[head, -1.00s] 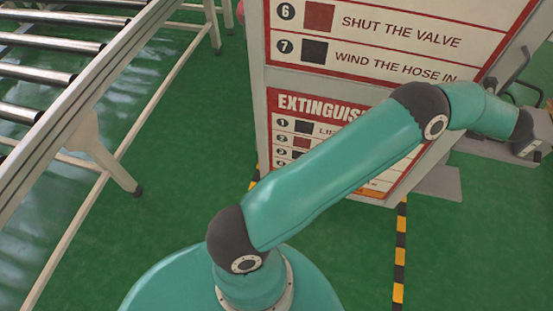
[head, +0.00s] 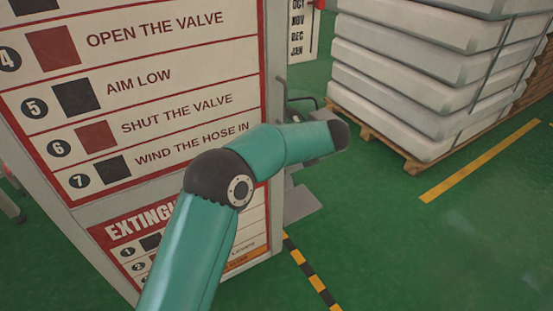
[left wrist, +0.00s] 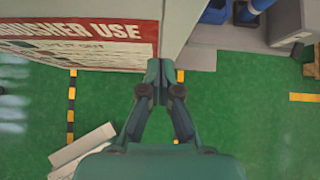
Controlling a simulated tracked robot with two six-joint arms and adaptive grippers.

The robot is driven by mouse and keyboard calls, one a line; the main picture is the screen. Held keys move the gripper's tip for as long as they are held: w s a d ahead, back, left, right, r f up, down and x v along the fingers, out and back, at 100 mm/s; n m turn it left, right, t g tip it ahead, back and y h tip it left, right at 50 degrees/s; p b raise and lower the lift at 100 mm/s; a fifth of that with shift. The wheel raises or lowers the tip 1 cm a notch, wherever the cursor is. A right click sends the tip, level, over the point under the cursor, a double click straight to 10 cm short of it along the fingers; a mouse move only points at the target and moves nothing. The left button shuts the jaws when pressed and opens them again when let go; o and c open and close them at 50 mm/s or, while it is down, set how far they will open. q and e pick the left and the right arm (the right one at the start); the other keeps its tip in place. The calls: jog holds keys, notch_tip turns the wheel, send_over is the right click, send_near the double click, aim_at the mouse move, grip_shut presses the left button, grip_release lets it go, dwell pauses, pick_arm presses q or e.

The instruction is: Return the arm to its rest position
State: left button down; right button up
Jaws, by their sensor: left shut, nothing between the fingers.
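My left gripper (left wrist: 160,85) shows in the left wrist view, its fingertips together with nothing between them, hanging over green floor beside the sign cabinet. In the head view a teal arm of mine (head: 215,210) rises from the bottom, bends at a dark elbow and reaches right, in front of the cabinet's edge. Its gripper cannot be made out there. My right gripper is in neither view.
The extinguisher sign cabinet (head: 150,75) stands close behind the arm; its lower panel also shows in the wrist view (left wrist: 80,30). Strapped white mattress-like slabs (head: 420,90) are stacked on a wooden pallet (head: 385,148) at right. The green floor at lower right is clear.

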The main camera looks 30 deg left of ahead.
pick_arm(q)
jog(key=s+a+f+m+g+y, duration=0.2)
jog(key=s+a+f, duration=0.4)
jog(key=a+f, duration=0.25)
jog(key=s+d+f+m+t+h, duration=0.2)
jog(key=s+f+m+t, duration=0.15)
jog(key=f+m, duration=0.95)
jog(key=s+d+f+m+g+h+p, duration=0.1)
jog(key=s+d+f+m+h, duration=0.65)
jog(key=s+d+m, duration=0.6)
jog(key=s+d+m+g+h, duration=0.2)
jog(key=s+d+m, duration=0.1)
jog(key=s+m, duration=0.3)
jog(key=s+d+m+g+h, duration=0.2)
jog(key=s+d+m, duration=0.2)
jog(key=s+m, duration=0.3)
jog(key=shift+s+d+f+m, duration=0.3)
jog(key=shift+f+m, duration=0.1)
jog(key=shift+m, duration=1.55)
jog(key=shift+a+g, duration=0.1)
jog(key=shift+g, duration=0.15)
